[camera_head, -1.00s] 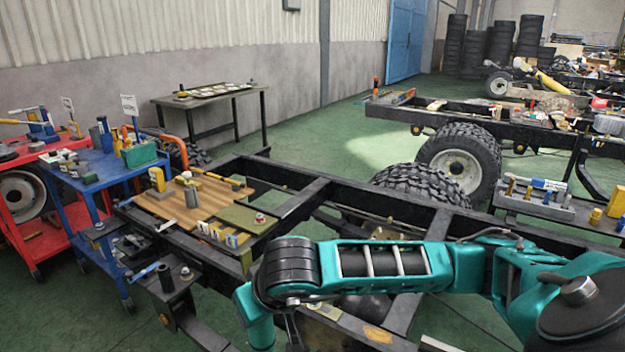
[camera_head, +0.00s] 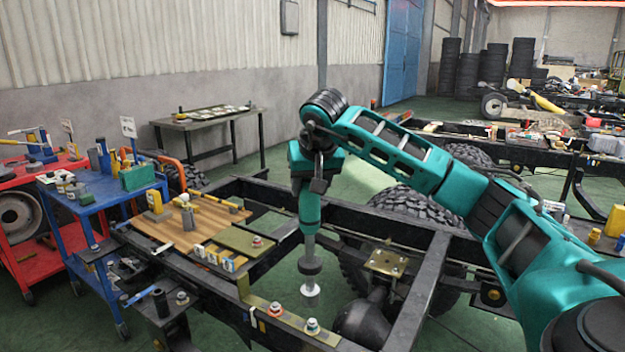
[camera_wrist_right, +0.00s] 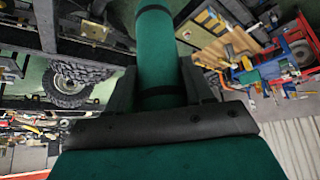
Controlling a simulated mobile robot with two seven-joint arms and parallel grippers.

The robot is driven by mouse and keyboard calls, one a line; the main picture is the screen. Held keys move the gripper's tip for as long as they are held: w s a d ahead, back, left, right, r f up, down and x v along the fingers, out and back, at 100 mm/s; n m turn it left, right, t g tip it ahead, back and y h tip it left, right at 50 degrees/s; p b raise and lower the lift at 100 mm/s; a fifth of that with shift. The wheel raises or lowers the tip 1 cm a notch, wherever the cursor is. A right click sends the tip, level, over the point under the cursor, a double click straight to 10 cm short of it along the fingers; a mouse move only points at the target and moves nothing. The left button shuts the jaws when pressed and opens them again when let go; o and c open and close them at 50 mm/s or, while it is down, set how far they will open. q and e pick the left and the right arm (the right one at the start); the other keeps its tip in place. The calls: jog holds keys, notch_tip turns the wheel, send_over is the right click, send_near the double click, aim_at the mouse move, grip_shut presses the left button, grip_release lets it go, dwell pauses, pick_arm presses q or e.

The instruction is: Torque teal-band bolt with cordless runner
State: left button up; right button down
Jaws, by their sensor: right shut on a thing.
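My right gripper (camera_head: 312,170) is above the chassis frame, shut around a teal cordless runner (camera_head: 309,212). The runner hangs nearly upright, its dark nose and bright socket (camera_head: 310,290) pointing down, apart from the frame. In the right wrist view, the runner's teal body (camera_wrist_right: 155,50) lies between the dark fingers. Bolts with coloured bands stand on the front rail: one (camera_head: 275,309) looks red-banded, another (camera_head: 312,326) bluish. A further bolt (camera_head: 257,242) sits on the olive plate. I cannot tell surely which band is teal. My left gripper is not in view.
The black chassis frame (camera_head: 425,290) fills the front, with a wooden board (camera_head: 180,238) on it. A blue cart (camera_head: 85,208) and red cart (camera_head: 40,265) stand left. A table (camera_head: 210,122) is behind.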

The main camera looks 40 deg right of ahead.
aim_at(312, 228)
jog(key=shift+d+f+b, duration=0.35)
jog(key=shift+f+b, duration=0.1)
jog(key=shift+f, duration=0.45)
notch_tip(312, 228, down, 4)
jog(key=b, duration=0.3)
jog(key=shift+r, duration=0.15)
jog(key=shift+f, duration=0.45)
jog(key=shift+r, duration=0.1)
jog(key=shift+p, duration=0.45)
dwell(0.4)
jog(key=shift+f, duration=1.25)
dwell(1.0)
jog(key=shift+s+a+f+b, duration=0.1)
jog(key=shift+f+b, duration=0.5)
jog(key=shift+f, duration=0.1)
dwell(1.2)
jog(key=shift+f, duration=0.2)
dwell(0.7)
